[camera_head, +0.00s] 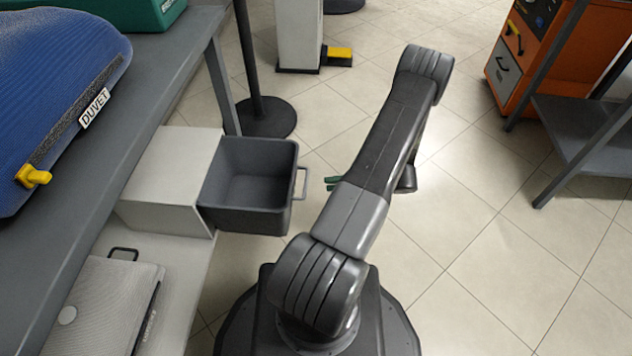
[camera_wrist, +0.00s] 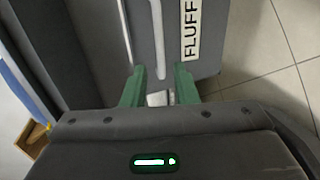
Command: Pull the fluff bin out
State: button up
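The fluff bin (camera_head: 245,190) is a dark grey open-topped box. It stands well out of its white housing (camera_head: 170,180) under the counter, and its inside looks empty. A pale bar handle (camera_head: 302,184) is on its right face. In the wrist view the bin's front (camera_wrist: 190,60) carries a FLUFF label (camera_wrist: 191,28), with the handle (camera_wrist: 158,40) beside it. My gripper (camera_head: 333,183) has green fingers, mostly hidden by my arm in the head view, a little right of the handle and apart from it. In the wrist view my gripper (camera_wrist: 159,88) has its fingers spread, with nothing held between them.
A grey counter (camera_head: 120,95) with a blue DUVET bag (camera_head: 50,90) is at left. A lower shelf holds a grey case (camera_head: 100,305). A black post base (camera_head: 265,118) stands behind the bin. An orange cabinet (camera_head: 560,50) and grey table (camera_head: 580,130) are at right. The middle floor is clear.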

jog(key=shift+p+v, duration=0.3)
jog(key=shift+v, duration=2)
jog(key=shift+a, duration=0.15)
jog(key=shift+b+x, duration=1.55)
jog(key=shift+x, duration=5.4)
jog(key=shift+s, duration=0.1)
